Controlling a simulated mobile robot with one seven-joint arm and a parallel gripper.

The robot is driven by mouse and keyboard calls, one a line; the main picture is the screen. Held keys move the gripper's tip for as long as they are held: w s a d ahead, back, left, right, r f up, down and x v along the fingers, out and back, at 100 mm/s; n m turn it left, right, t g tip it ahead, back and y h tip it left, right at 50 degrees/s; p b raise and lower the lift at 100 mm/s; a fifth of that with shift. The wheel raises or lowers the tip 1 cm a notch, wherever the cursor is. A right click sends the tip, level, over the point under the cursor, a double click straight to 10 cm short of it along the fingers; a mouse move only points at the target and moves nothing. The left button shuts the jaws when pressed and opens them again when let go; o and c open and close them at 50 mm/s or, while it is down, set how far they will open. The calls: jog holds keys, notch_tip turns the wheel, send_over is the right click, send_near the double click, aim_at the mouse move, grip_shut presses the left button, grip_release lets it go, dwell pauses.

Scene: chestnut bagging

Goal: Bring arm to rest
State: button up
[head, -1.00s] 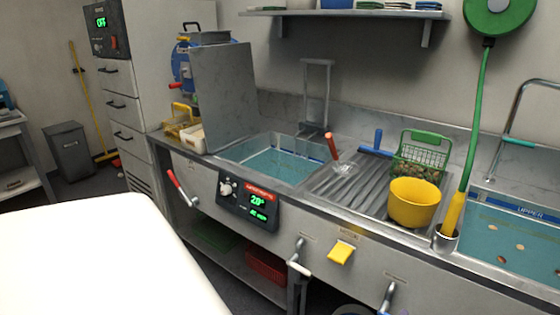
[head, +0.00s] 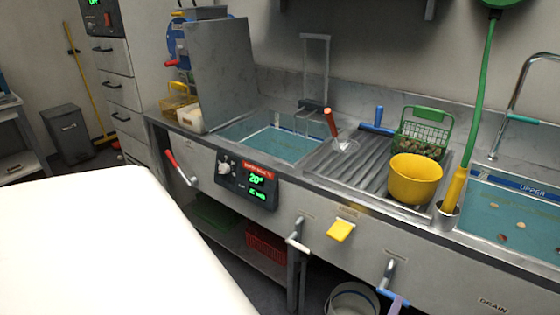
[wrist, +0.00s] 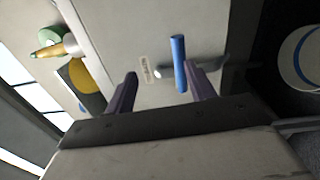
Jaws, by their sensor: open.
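My gripper (wrist: 160,72) shows in the wrist view as two dark purple fingers, spread apart with nothing held. A blue lever handle (wrist: 180,62) on the steel front panel appears between them, closer to the right finger; I cannot tell whether they touch. In the head view, the blue handle (head: 392,296) hangs low on the panel at the bottom edge, with a small purple piece beside it that looks like a fingertip. The rest of the gripper is out of the head view.
A white bucket (head: 352,301) stands on the floor below the counter; it also shows in the wrist view (wrist: 306,60). The counter carries a yellow bowl (head: 414,178), a green basket (head: 423,135) and a water basin (head: 275,143). A yellow handle (head: 340,231) and a white-tipped lever (head: 296,243) stick out.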

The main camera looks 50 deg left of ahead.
jog(key=shift+g, duration=0.3)
jog(key=s+f, duration=0.1)
jog(key=s+d+f, duration=0.1)
jog(key=s+f, duration=0.1)
jog(key=shift+s+f+b, duration=0.25)
jog(key=shift+s+b, duration=0.05)
jog(key=shift+w, duration=0.1)
jog(key=w+a+m+p, duration=0.1)
jog(key=w+a+p, duration=0.1)
jog(key=w, duration=0.6)
jog(key=shift+w+a+m+p, duration=0.2)
jog(key=shift+m+p, duration=0.2)
jog(key=shift+p, duration=0.05)
jog(key=shift+s, duration=0.1)
